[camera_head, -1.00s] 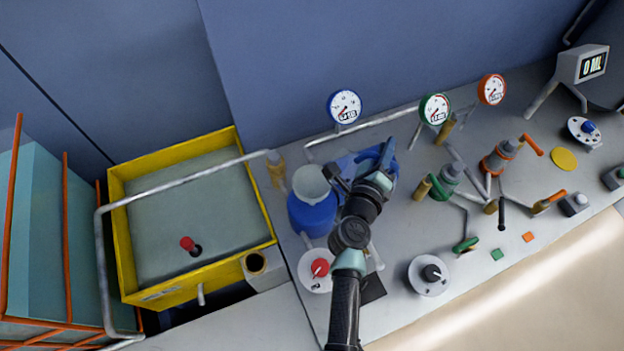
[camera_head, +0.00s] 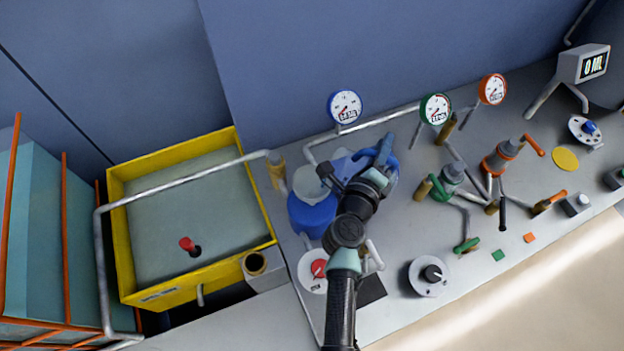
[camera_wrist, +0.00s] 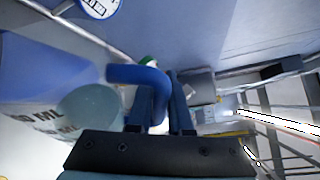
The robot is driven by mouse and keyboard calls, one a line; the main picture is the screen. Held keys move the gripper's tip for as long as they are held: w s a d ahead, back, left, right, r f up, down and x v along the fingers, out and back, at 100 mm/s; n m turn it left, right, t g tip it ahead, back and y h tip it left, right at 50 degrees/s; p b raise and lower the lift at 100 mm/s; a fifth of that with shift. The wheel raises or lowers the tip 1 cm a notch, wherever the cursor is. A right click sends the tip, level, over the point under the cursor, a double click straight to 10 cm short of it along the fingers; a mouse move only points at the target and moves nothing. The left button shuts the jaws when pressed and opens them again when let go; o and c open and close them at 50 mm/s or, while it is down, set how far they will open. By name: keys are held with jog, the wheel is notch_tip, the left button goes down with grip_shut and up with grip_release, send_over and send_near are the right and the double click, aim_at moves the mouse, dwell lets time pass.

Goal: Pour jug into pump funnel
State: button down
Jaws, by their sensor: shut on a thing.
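The blue jug (camera_head: 342,162) is held up beside the pump. The pump's blue body (camera_head: 312,215) stands just left of my wrist, with a pale funnel (camera_head: 308,180) on top. The jug is close to the funnel's right side; I cannot tell whether they touch. No stream of liquid can be made out.
Blue (camera_head: 344,106), green (camera_head: 435,109) and orange (camera_head: 493,88) gauges stand along the back. A display (camera_head: 586,66) reads 0 ML. Valves and pipes crowd the bench to the right. A yellow-rimmed tank (camera_head: 120,245) is left.

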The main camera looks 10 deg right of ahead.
jog(key=shift+w+a+r+n, duration=0.15)
jog(key=shift+a+r+n, duration=0.2)
jog(key=shift+r+n, duration=0.1)
dwell(1.1)
jog(key=d+f+m, duration=0.1)
jog(key=d+f+m+p, duration=0.1)
jog(key=s+f+m+y, duration=0.1)
jog(key=f, duration=0.1)
jog(key=shift+d+m+g+p, duration=0.25)
jog(key=shift+d+g+p, duration=0.05)
jog(key=shift+d+p, duration=0.1)
jog(key=shift+f, duration=0.3)
jog(key=shift+d+f+m+y, duration=0.3)
jog(key=shift+f+m, duration=0.1)
jog(key=shift+f, duration=0.1)
jog(key=s+d+f+m+t+y+b, duration=0.1)
jog(key=d+f+m, duration=0.4)
jog(key=f, duration=0.5)
jog(key=shift+s+d+f+m+y+b, duration=0.3)
jog(key=shift+s+m+y+b, duration=0.25)
jog(key=shift+y, duration=0.85)
dwell(2.0)
